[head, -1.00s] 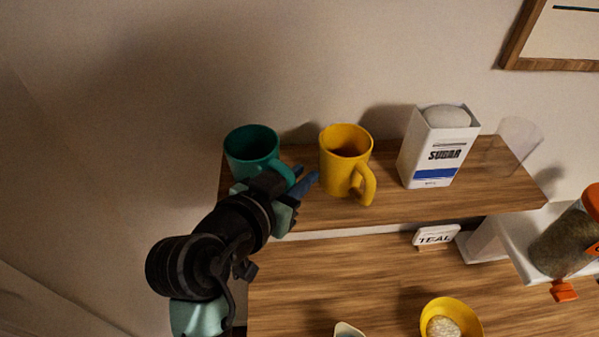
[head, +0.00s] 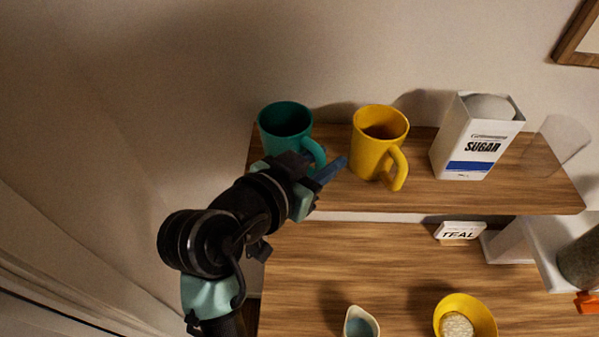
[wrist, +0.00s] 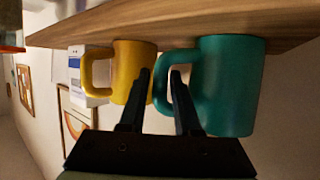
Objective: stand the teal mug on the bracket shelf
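The teal mug (head: 286,122) stands upright near the left end of the wooden shelf (head: 420,190), its handle turned toward the front right. My gripper (head: 322,172) is at the handle, just in front of the mug. In the wrist view, which shows the scene upside down, the fingers (wrist: 162,78) are apart, with the outer bar of the teal mug's (wrist: 228,90) handle between them. A narrow gap seems to show beside the handle. The mug's base meets the shelf (wrist: 190,22) in that view.
A yellow mug (head: 375,145) stands close to the right of my fingers. A white sugar box (head: 477,145) and a clear glass (head: 560,140) stand farther right. Below are a TEAL sign (head: 459,230), a yellow bowl (head: 480,310) and a small jug (head: 350,318).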

